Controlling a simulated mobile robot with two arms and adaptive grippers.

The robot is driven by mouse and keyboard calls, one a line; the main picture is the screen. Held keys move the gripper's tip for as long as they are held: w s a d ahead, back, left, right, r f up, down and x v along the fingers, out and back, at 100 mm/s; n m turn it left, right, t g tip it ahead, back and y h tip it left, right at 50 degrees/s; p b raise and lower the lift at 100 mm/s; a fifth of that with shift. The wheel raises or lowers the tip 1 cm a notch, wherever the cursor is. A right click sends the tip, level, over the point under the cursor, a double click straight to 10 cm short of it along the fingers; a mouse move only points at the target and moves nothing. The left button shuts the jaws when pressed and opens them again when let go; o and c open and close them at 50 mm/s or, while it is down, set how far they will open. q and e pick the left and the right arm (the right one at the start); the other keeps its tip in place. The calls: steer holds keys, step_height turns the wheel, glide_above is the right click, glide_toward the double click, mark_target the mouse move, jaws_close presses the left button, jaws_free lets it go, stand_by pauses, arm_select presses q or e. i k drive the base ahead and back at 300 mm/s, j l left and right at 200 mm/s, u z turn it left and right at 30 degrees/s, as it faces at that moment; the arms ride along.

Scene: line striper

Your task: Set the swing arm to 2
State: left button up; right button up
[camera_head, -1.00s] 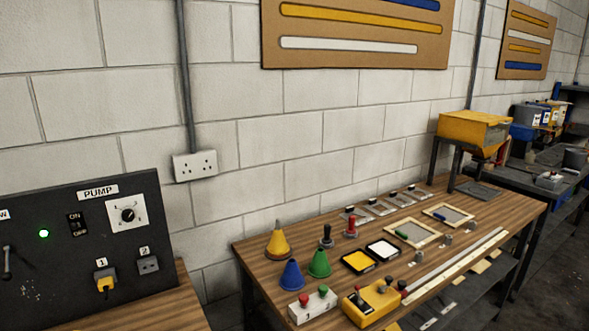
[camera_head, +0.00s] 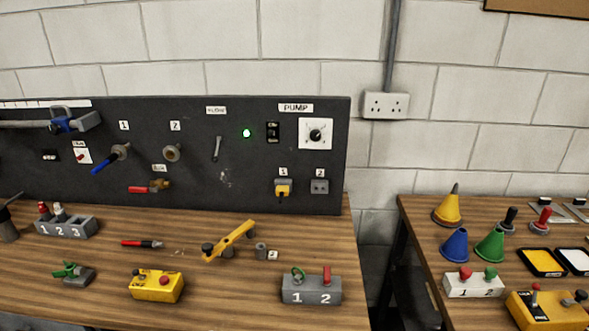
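The yellow swing arm (camera_head: 232,240) lies on the left wooden bench, slanting from a dark knob (camera_head: 208,249) at its near left end up to its far right end. A short grey post (camera_head: 261,250) stands to its right, apart from the arm, with a small label (camera_head: 273,255) beside it that seems to read 2. Any label for another position is not visible. Neither of my grippers is in view.
A black panel (camera_head: 227,180) with levers, valves and a pump dial stands behind. A yellow control box (camera_head: 157,286), a grey block marked 1 and 2 (camera_head: 311,290) and a red-and-black marker (camera_head: 142,244) surround the arm. A second bench is at right.

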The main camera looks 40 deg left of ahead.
mark_target(211, 252)
steer(key=u, duration=1.55)
